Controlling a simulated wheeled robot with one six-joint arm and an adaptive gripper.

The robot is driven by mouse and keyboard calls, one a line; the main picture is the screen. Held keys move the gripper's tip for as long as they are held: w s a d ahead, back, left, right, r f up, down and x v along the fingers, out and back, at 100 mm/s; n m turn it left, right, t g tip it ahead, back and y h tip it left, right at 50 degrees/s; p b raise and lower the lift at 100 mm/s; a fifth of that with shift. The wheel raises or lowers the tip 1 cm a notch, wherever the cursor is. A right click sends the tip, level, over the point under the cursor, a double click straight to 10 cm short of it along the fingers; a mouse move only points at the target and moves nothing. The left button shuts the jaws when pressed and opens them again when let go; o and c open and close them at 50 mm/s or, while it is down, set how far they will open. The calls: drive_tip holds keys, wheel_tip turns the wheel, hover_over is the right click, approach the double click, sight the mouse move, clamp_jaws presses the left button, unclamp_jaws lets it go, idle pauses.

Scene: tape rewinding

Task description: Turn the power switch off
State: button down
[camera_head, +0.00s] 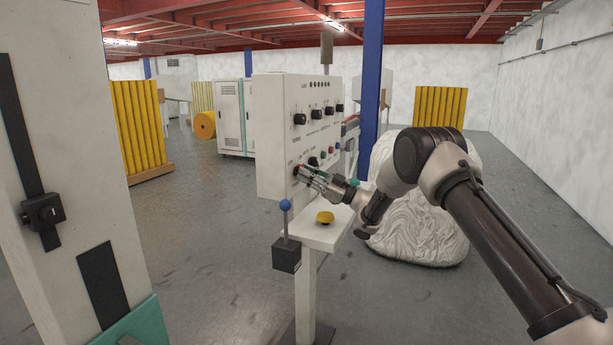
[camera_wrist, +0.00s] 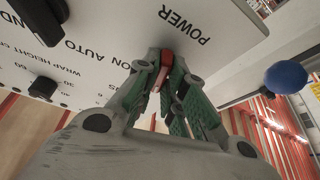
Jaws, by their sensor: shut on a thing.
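The power switch is a red knob (camera_wrist: 167,57) on the white control panel (camera_wrist: 110,25), below the printed word POWER, which appears upside down in the wrist view. My gripper (camera_wrist: 164,72) is shut on this red knob, with a fingertip on each side of it. In the head view my gripper (camera_head: 304,173) reaches the lower left part of the panel (camera_head: 278,120) from the right. The knob is mostly hidden by the fingers there. Its turned position is hard to tell.
Black knobs (camera_head: 300,119) and small coloured buttons sit higher on the panel. A white wrapped bulk (camera_head: 425,235) is behind my arm. Open floor (camera_head: 215,240) lies left of the panel.

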drive_tip(key=n+g, duration=0.2)
drive_tip(key=n, duration=0.2)
drive_tip(key=n+g, duration=0.2)
drive_tip(key=n, duration=0.2)
drive_tip(key=shift+w+d+h, duration=0.1)
drive_tip(key=shift+w+h, duration=0.05)
drive_tip(key=shift+h, duration=0.15)
drive_tip(key=shift+n, duration=0.3)
drive_tip(key=c, duration=1.5)
unclamp_jaws()
drive_tip(key=v, duration=1.2)
drive_tip(key=shift+r, duration=0.1)
